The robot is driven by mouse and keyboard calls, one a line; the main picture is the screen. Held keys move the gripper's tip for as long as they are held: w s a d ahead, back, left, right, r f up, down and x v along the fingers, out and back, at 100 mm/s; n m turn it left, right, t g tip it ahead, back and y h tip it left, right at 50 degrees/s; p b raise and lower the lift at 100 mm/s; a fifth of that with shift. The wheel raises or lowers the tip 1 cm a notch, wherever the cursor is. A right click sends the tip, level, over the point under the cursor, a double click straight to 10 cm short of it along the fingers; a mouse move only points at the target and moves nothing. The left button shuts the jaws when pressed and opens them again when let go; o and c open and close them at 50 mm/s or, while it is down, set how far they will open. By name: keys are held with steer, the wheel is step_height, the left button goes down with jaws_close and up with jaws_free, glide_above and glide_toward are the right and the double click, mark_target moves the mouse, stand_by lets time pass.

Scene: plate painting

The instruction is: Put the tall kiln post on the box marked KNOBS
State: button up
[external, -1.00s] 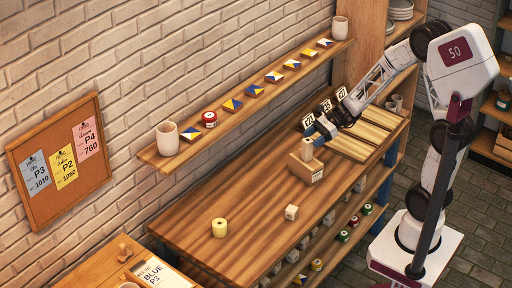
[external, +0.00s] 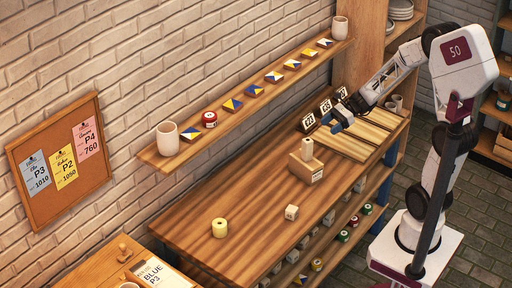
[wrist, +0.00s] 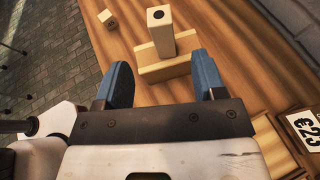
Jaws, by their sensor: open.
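In the wrist view the post (wrist: 161,35) rises from the box (wrist: 163,70), just beyond my fingertips. My gripper (external: 340,117) is open, with nothing between its blue fingers, and sits apart from the post, up and to the right of it. The wrist view shows the open fingers (wrist: 162,80) spread with a clear gap.
Black price cards (external: 325,106) stand behind my gripper. A wall shelf (external: 225,117) with tiles and cups runs along the back. The bench's middle is mostly clear.

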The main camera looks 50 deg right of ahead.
steer(key=shift+d, duration=0.1)
stand_by(0.6)
steer(key=s+a+r+n+g+h, duration=0.1)
steer(key=s+r+n+h, duration=0.5)
steer(key=s+n, duration=0.4)
steer(key=s+a+r+n+g+h, duration=0.1)
steer(key=s+r+n+h, duration=0.4)
steer(key=s+n, duration=0.6)
steer(key=shift+s+a+r+n+h, duration=0.15)
steer(key=shift+a+r+n+h, duration=0.25)
steer(key=shift+a+n+h, duration=0.35)
